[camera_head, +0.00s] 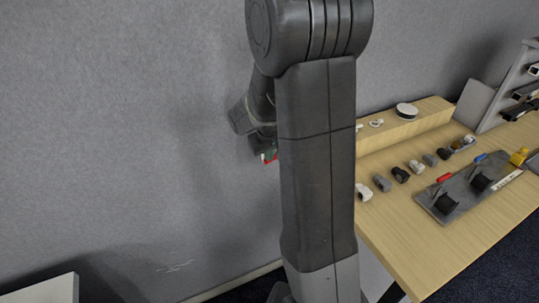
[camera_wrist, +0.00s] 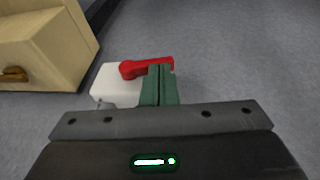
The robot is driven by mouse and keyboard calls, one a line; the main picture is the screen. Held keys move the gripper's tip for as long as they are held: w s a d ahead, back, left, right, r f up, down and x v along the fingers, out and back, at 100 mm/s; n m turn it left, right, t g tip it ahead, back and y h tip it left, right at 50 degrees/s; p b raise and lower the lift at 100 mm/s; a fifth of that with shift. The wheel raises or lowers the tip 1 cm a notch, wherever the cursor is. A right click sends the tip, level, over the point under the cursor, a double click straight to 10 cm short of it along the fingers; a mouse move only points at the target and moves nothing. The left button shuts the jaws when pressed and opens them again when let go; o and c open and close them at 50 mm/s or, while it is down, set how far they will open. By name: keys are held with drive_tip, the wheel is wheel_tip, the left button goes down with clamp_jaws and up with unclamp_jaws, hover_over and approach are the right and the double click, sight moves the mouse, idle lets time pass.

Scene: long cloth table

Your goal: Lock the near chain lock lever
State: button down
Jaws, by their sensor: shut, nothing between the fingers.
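A red lever (camera_wrist: 132,70) lies across the top of a white block (camera_wrist: 108,82) in the wrist view; I take it to be the chain lock lever. Its round end is at the left and its narrow end points right. My gripper (camera_wrist: 160,70) is shut, with its green fingers together at the lever's narrow end. I cannot tell if they touch it. In the head view my gripper (camera_head: 268,152) is mostly hidden behind my arm, with a small bit of red (camera_head: 270,160) beside it. The rest of the lock is hidden there.
A wooden box (camera_wrist: 40,45) with a brown knob is at the left of the wrist view. In the head view a long wooden table (camera_head: 400,240) at the right holds several small items and a dark board (camera_head: 430,207) with red-handled and blue-handled clamps. A grey wall (camera_head: 130,120) fills the left.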

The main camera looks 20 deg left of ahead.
sight(266, 163)
drive_tip(key=shift+s+a+f+t+h+b, duration=0.15)
drive_tip(key=shift+f+t+h+b, duration=0.2)
drive_tip(key=shift+b, duration=1.25)
drive_tip(key=f+t+h+b, duration=0.1)
drive_tip(key=b, duration=0.3)
drive_tip(key=f+t+b, duration=0.1)
drive_tip(key=b, duration=0.3)
drive_tip(key=n+t+h+b, duration=0.1)
drive_tip(key=t+b, duration=0.1)
drive_tip(key=b, duration=0.3)
drive_tip(key=shift+s+a+f+h, duration=0.2)
drive_tip(key=shift+s+f+h, duration=0.1)
drive_tip(key=shift+f+h, duration=0.1)
drive_tip(key=t+h+b, duration=0.1)
drive_tip(key=t+b, duration=0.1)
drive_tip(key=b, duration=0.3)
drive_tip(key=f+n+t+h+b, duration=0.1)
drive_tip(key=t+b, duration=0.1)
drive_tip(key=b, duration=0.3)
drive_tip(key=f+t+h+b, duration=0.1)
drive_tip(key=t+h+b, duration=0.1)
drive_tip(key=b, duration=0.2)
drive_tip(key=shift+w+d+f+b, duration=0.15)
drive_tip(key=shift+w+d+b, duration=0.15)
drive_tip(key=shift+b, duration=0.1)
drive_tip(key=shift+a, duration=0.15)
